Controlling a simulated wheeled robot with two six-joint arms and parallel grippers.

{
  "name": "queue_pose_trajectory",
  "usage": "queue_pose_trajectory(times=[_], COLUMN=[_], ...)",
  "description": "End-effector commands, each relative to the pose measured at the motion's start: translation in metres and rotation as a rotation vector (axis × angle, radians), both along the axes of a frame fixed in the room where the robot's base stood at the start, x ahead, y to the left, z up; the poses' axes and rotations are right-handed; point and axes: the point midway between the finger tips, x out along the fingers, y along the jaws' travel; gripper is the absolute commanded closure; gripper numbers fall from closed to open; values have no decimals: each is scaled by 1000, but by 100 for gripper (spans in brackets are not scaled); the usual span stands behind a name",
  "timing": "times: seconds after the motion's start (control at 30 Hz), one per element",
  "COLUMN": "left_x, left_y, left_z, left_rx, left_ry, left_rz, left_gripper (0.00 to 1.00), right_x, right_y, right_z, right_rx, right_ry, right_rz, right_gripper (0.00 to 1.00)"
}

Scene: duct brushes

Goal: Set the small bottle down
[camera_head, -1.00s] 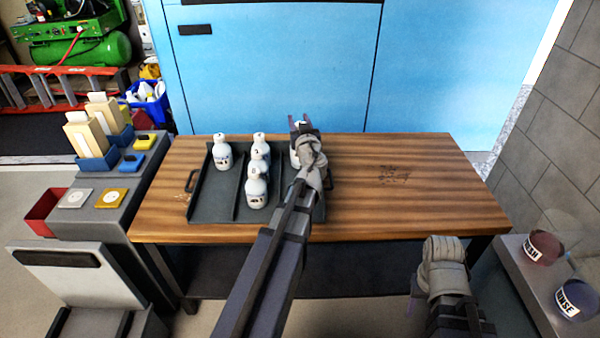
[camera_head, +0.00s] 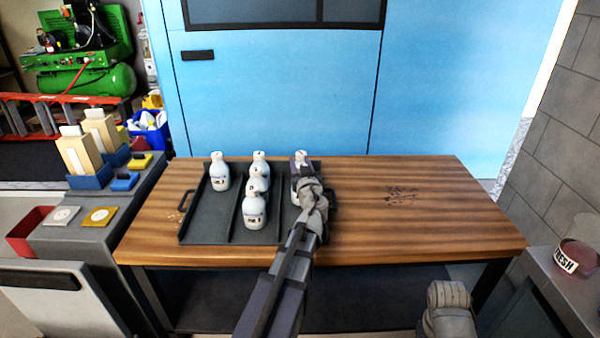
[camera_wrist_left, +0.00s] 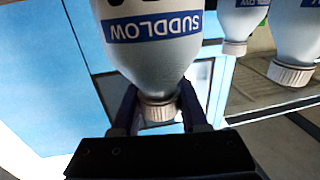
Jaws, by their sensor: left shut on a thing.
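The small bottle (camera_head: 295,183) is white with a blue-and-white label and shows at the right lane of the dark tray (camera_head: 208,237). My left gripper (camera_head: 301,161) is shut on it from above. In the left wrist view the bottle (camera_wrist_left: 155,55) hangs upside down in the picture, its ribbed cap end between the two fingers (camera_wrist_left: 158,108). My gripper and wrist hide much of the bottle in the head view, so I cannot tell whether its base touches the tray. My right wrist is at the bottom right; its fingers are out of sight.
One similar bottle (camera_head: 219,172) stands in the tray's left lane, and several more (camera_head: 254,208) stand in the middle lane. Low dividers separate the lanes. The wooden table (camera_head: 430,215) is clear to the right, apart from dark marks. A grey side unit stands left.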

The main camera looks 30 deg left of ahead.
Motion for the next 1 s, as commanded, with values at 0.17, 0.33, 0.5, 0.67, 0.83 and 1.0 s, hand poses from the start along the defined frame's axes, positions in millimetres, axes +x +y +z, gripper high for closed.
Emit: queue_pose_trajectory(times=[0.17,0.33,0.5,0.67,0.83,1.0], left_x=[0,0,0,0,0,0], left_y=[0,0,0,0,0,0], left_z=[-7,-7,-9,-9,-9,-9], left_rx=[0,0,0,0,0,0], left_ry=[0,0,0,0,0,0], left_rz=[0,0,0,0,0,0], left_gripper=[100,100,51,33,27,27], right_x=[0,0,0,0,0,0], right_y=[0,0,0,0,0,0], right_z=[-7,-7,-10,-9,-9,-9], right_rx=[0,0,1,1,1,1], right_ry=[-1,-1,0,0,0,0], right_rz=[1,1,2,2,2,1], right_gripper=[50,50,50,50,50,50])
